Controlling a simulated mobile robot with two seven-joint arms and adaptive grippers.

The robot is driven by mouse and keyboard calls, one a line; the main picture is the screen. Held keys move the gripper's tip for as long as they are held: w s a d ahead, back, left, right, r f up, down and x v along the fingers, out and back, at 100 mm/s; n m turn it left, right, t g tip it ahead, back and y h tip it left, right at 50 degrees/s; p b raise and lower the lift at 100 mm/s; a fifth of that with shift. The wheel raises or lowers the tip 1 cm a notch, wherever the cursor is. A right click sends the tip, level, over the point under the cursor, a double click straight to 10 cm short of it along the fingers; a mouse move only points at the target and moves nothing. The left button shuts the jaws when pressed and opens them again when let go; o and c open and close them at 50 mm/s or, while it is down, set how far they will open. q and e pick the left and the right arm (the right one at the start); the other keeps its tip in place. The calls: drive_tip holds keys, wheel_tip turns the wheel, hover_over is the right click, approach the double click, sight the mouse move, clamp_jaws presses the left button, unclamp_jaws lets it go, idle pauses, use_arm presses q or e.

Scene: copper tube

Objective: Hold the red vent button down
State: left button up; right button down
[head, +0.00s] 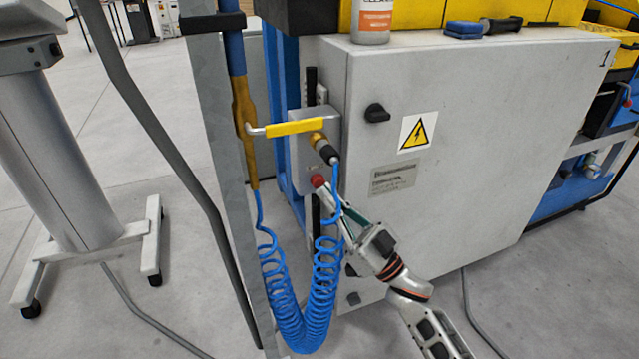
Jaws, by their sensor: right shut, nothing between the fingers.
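The red vent button (318,181) sits low on the front of a small grey box (301,171) beside the big cabinet. A yellow lever handle (295,127) and a brass-coloured coupling (321,143) are above it. My right gripper (326,190) comes in from the lower right and is shut and empty. Its fingertips are at or just below the button; I cannot tell whether they touch it or whether the button is pressed in. My left gripper is not in view.
A coiled blue hose (307,320) hangs below the coupling, close to my right gripper. A grey post (222,150) stands left of the box. The grey cabinet (470,130) fills the right behind my arm. Open floor (130,230) lies left.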

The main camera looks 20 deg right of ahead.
drive_tip(key=shift+w, duration=0.2)
drive_tip(key=shift+w, duration=0.25)
drive_tip(key=shift+w, duration=0.1)
idle(0.5)
drive_tip(key=shift+w, duration=0.4)
idle(0.5)
idle(0.5)
idle(0.7)
idle(0.8)
idle(0.7)
